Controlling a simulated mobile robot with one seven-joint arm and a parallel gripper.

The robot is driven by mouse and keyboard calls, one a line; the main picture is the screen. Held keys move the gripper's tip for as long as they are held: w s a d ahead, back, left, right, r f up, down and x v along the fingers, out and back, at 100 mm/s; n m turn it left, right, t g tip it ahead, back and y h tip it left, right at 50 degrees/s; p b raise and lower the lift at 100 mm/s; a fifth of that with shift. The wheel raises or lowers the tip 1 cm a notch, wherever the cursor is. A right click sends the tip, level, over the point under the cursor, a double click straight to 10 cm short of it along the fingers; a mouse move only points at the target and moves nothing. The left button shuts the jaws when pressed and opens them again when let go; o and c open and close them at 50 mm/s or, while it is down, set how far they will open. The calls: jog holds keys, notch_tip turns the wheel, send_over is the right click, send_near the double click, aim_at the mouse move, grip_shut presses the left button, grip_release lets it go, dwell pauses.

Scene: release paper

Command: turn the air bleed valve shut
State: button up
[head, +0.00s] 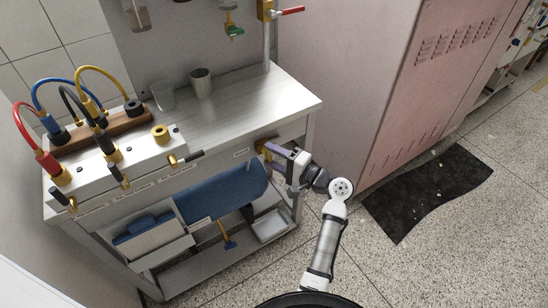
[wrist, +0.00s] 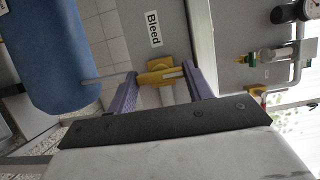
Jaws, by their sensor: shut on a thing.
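The air bleed valve (wrist: 160,72) has a yellow handle and sits beside a white label reading "Bleed" (wrist: 153,29) in the wrist view. In the head view the yellow valve (head: 261,145) shows at the right end of the bench front, partly hidden by my gripper. My gripper (wrist: 160,70) has purple fingers, one on each side of the yellow handle, and is shut on it. In the head view my gripper (head: 270,156) reaches the valve from the right. A pale bar shows across the handle; I cannot tell the valve's exact angle.
A blue cylinder (head: 222,192) hangs under the bench top, left of my gripper. A white manifold (head: 110,165) with coloured hoses stands on the bench's left. A pink cabinet (head: 390,90) stands to the right. Black matting (head: 425,190) lies on the open floor.

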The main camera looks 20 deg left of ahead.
dwell(0.5)
jog(key=o, duration=1)
jog(key=b+v, duration=0.1)
jog(key=v, duration=1.3)
jog(key=shift+s, duration=0.1)
jog(key=shift+a, duration=0.1)
